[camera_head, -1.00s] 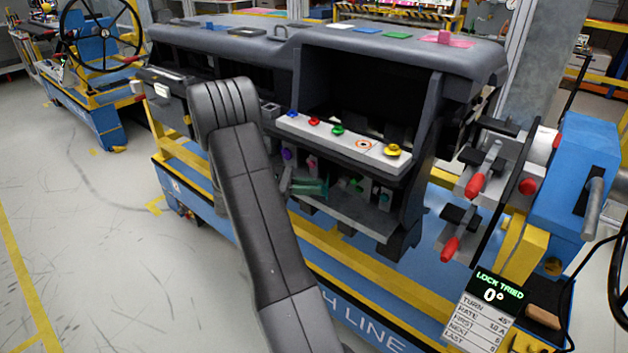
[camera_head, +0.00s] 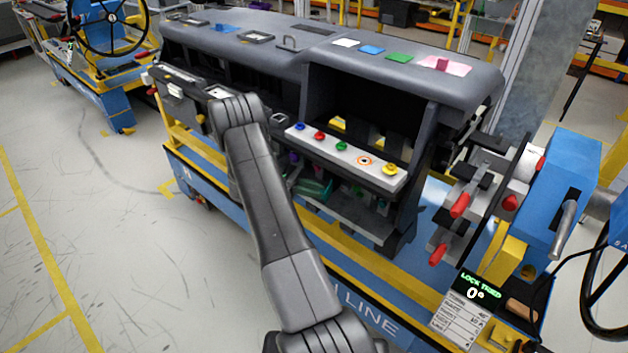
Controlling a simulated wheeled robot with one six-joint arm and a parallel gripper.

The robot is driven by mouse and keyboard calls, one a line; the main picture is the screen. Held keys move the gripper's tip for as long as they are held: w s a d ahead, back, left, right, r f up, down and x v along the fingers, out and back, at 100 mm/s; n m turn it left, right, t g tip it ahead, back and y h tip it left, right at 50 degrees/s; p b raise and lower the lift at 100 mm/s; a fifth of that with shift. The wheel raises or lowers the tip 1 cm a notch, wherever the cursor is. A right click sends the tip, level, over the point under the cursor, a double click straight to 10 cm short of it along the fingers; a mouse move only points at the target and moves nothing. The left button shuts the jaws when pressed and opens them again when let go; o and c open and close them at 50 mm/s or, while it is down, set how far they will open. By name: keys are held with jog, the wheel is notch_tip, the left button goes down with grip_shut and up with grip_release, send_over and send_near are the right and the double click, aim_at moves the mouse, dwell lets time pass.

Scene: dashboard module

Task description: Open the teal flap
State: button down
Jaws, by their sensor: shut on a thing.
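The teal flap (camera_head: 316,188) is a small dark teal panel low in the dashboard's middle, under the white button strip, just right of my arm. Its left end is partly covered, and its exact angle is hard to tell. My arm (camera_head: 265,190) rises from the bottom of the picture and bends at the top in front of the dashboard. My gripper is hidden behind the arm, so its fingers and their contact with the flap do not show.
The white strip (camera_head: 330,156) with several coloured buttons sits above the flap. A grey lower shelf (camera_head: 355,220) juts out below. Red-handled clamps (camera_head: 460,205) and a blue fixture (camera_head: 565,180) stand at the right. The floor at left is clear.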

jog(key=shift+w+g+p, duration=0.1)
jog(key=shift+g+p, duration=0.2)
jog(key=shift+p, duration=0.35)
jog(key=c, duration=1.4)
grip_release()
jog(key=shift+o, duration=0.2)
